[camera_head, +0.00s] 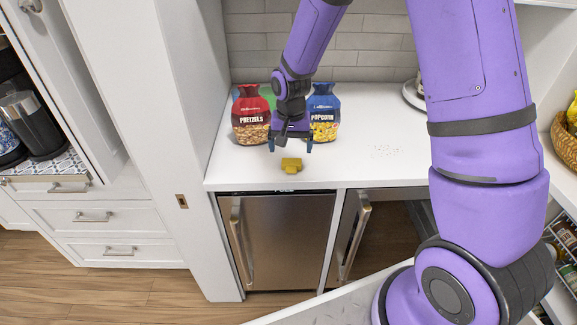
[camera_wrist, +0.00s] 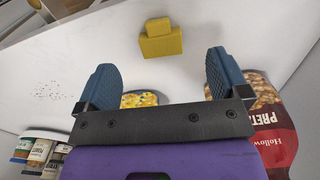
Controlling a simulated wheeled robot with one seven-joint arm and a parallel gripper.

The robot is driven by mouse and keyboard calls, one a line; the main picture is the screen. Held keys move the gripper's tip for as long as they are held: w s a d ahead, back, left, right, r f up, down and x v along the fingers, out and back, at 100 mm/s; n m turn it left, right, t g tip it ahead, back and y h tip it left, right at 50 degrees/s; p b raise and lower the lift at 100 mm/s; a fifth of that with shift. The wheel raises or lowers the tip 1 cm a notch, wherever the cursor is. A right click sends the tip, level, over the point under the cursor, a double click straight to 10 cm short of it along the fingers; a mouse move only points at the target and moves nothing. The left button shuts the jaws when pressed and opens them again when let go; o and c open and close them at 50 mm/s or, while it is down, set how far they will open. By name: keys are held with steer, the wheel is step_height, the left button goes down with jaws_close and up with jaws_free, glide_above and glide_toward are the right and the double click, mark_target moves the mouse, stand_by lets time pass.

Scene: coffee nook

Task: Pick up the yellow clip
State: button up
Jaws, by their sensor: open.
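The yellow clip (camera_head: 291,165) sits on the white counter near its front edge, below my gripper in the head view. It also shows in the wrist view (camera_wrist: 160,40), at the top, beyond the fingertips and roughly centred between them. My gripper (camera_head: 290,147) is open and empty, above the counter and a little behind the clip. In the wrist view its two blue fingers (camera_wrist: 160,72) are wide apart, and neither touches the clip.
A red pretzel bag (camera_head: 250,115) stands behind and left of my gripper, and a blue popcorn bag (camera_head: 324,112) behind and right. A green item (camera_head: 268,93) is partly hidden between them. The white counter (camera_head: 380,165) is mostly clear to the right of the clip.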

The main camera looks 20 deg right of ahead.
mark_target(291, 167)
steer(key=shift+d+f, duration=0.15)
steer(key=shift+f, duration=3.75)
steer(key=c, duration=1)
